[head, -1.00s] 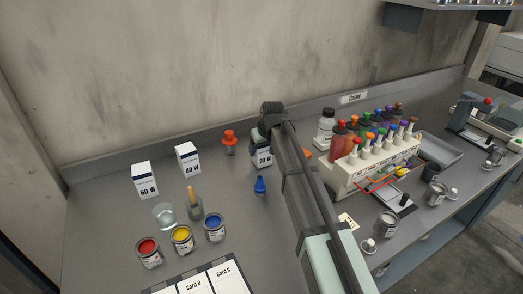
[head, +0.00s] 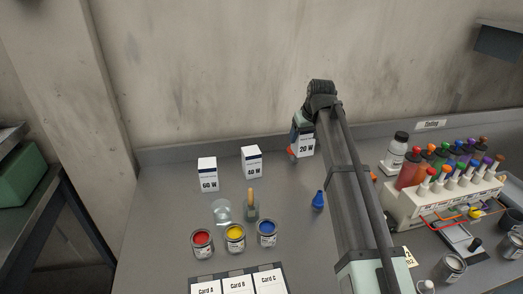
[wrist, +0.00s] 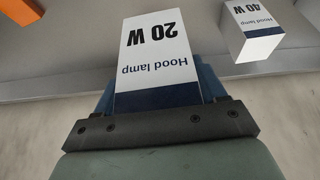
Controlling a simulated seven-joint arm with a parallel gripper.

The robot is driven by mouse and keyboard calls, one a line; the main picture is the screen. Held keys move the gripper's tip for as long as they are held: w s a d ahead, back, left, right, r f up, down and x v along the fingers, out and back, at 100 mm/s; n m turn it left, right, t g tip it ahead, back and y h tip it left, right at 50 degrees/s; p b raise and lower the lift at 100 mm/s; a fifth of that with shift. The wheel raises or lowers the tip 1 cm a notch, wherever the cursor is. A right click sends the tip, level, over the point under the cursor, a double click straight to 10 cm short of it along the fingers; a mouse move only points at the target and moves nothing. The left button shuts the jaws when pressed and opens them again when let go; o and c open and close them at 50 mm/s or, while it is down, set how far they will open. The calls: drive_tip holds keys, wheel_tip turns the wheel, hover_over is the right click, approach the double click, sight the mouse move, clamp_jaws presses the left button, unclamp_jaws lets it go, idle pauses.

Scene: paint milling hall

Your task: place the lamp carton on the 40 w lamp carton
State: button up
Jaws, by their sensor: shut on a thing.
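The lamp carton is a white box with a dark blue band marked 20 W (head: 305,147). It also shows large in the wrist view (wrist: 155,50), printed "Hood lamp" and upside down there. My gripper (head: 303,133) is shut on it, with a blue finger on either side of the box in the wrist view. The carton appears held above the bench, upright. The 40 W lamp carton (head: 251,164) stands upright on the bench to the left of my gripper, its top clear. It also shows at the upper right of the wrist view (wrist: 250,30).
A 60 W carton (head: 208,174) stands left of the 40 W one. A red object (head: 292,152) is mostly hidden behind the held carton. A blue bottle (head: 318,201), a glass beaker (head: 221,211) and open paint cans (head: 235,238) stand in front. A bottle rack (head: 440,200) is right.

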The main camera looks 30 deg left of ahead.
drive_tip(key=s+a+r+n, duration=0.1)
drive_tip(key=s+a+r, duration=0.3)
drive_tip(key=a, duration=0.3)
drive_tip(key=s+a+r+n, duration=0.1)
drive_tip(key=s+a+r, duration=0.25)
drive_tip(key=a, duration=0.35)
drive_tip(key=n+g, duration=0.1)
hover_over(251, 150)
drive_tip(key=shift+y, duration=0.3)
drive_tip(key=shift+d+f, duration=0.1)
drive_tip(key=shift+f, duration=4)
drive_tip(key=shift+f+n, duration=0.1)
drive_tip(key=shift+n, duration=0.2)
drive_tip(key=o, duration=1.1)
drive_tip(key=v, duration=1.2)
